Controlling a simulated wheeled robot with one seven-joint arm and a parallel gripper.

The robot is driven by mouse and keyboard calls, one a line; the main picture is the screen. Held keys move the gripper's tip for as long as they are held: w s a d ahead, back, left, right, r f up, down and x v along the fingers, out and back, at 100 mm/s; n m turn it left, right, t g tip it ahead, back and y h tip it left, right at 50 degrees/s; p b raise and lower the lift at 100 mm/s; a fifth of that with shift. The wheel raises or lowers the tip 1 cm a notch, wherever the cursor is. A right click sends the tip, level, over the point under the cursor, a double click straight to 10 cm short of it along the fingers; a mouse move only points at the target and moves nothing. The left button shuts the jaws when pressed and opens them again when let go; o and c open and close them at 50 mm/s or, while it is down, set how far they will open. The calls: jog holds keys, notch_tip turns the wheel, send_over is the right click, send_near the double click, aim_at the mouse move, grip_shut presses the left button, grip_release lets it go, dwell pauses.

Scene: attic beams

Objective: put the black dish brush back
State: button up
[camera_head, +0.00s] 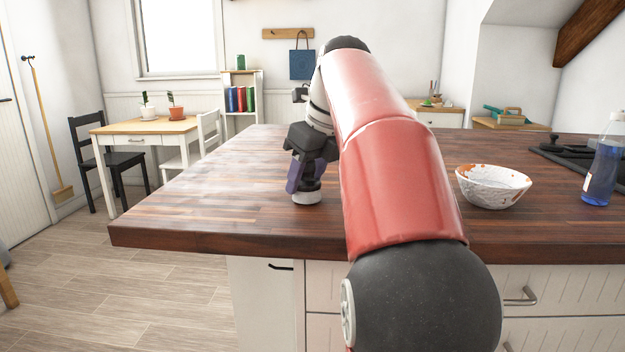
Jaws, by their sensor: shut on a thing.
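My gripper (305,179) points down over the wooden countertop (220,205), left of the middle of the view. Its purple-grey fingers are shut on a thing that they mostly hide. A pale, round, low end (307,198) shows just below the fingertips, at or very near the countertop. It fits the bristle end of the black dish brush, but the handle is hidden by the gripper and I cannot make it out. I cannot tell whether the pale end touches the wood. No holder for the brush is clearly visible.
A white bowl with orange-brown marks (493,187) stands right of my arm. My arm hides the middle of the counter.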

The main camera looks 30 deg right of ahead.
aim_at(317, 182)
jog(key=shift+w+f, duration=0.1)
jog(key=shift+f, duration=0.05)
jog(key=o, duration=0.9)
jog(key=v, duration=0.6)
jog(key=shift+w+d, duration=0.15)
jog(key=shift+d, duration=0.1)
jog(key=shift+v, duration=0.85)
